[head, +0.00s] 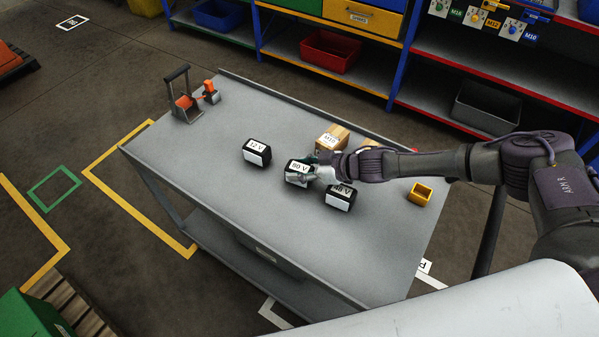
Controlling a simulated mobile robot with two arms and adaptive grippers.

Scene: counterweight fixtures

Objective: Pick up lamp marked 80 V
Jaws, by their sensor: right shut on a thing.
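The thing marked 80 V (298,166) is a small black block with white label faces on the grey table (200,150). My right gripper (314,173) reaches in from the right and is shut on its right side, hiding part of it. I cannot tell whether the block touches the tabletop or is slightly raised. A similar block marked 12 V (257,152) stands to its left. Another, which seems to read 48 V (341,197), stands to its lower right, close to my gripper. My left gripper is not in view.
Cardboard boxes (333,137) stand just behind my right gripper. A small yellow bin (420,193) is at the table's right. An orange and grey fixture (184,100) stands at the far left corner. The table's front left is clear. Shelves with bins (331,50) are behind.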

